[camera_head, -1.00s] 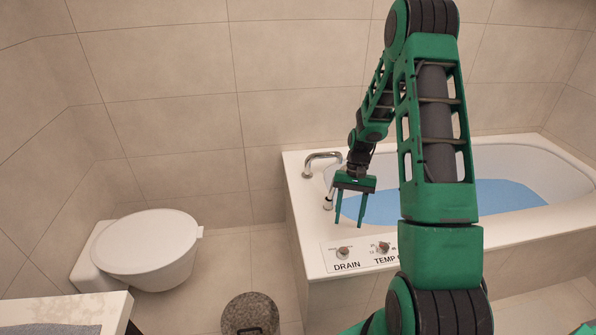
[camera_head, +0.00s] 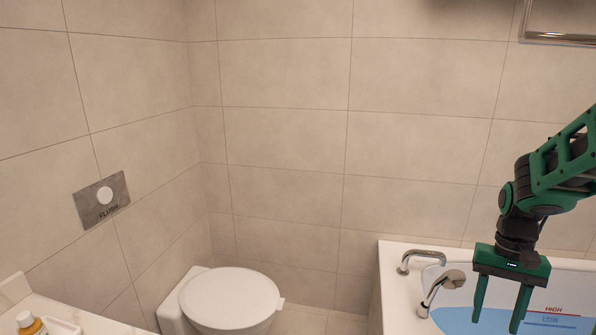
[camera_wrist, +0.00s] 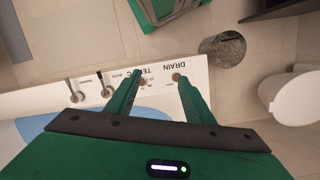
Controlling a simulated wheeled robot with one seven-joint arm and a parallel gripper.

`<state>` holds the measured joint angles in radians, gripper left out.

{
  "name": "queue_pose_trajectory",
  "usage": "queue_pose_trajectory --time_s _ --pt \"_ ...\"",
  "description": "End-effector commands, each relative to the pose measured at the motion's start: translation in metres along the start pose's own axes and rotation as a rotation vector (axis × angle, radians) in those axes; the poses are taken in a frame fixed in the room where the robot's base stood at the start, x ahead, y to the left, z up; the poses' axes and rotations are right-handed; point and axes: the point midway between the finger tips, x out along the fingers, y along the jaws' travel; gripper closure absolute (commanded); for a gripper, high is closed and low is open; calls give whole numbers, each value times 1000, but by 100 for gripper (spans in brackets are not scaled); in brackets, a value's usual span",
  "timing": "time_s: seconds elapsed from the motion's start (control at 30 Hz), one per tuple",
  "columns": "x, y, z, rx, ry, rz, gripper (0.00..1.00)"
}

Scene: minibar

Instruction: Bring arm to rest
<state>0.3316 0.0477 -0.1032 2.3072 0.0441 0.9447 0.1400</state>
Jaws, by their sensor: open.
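My gripper (camera_head: 501,306) is at the right of the head view, its two green fingers pointing down and spread apart with nothing between them. My green and black arm (camera_head: 570,160) reaches in from the right edge. In the wrist view my gripper (camera_wrist: 155,88) shows open and empty above the bathtub's edge, with the tub panel's DRAIN knob (camera_wrist: 176,77) near one fingertip.
The bathtub (camera_head: 397,290) holds blue water, with a faucet (camera_head: 420,257) and a hand shower (camera_head: 440,288) at its corner. A toilet (camera_head: 230,298) stands left of it. A counter with a bottle (camera_head: 28,323) is at lower left. A bin (camera_wrist: 222,49) stands on the floor.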

Motion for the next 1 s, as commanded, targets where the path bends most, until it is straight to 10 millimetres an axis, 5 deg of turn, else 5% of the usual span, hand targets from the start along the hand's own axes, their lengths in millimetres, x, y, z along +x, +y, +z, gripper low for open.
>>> queue_pose_trajectory --time_s 0.3,0.6,1.0 --pt "-34 28 76 -21 88 -20 52" --pt "-38 48 134 -45 142 -56 52" --pt "-35 53 148 -54 153 -67 52"
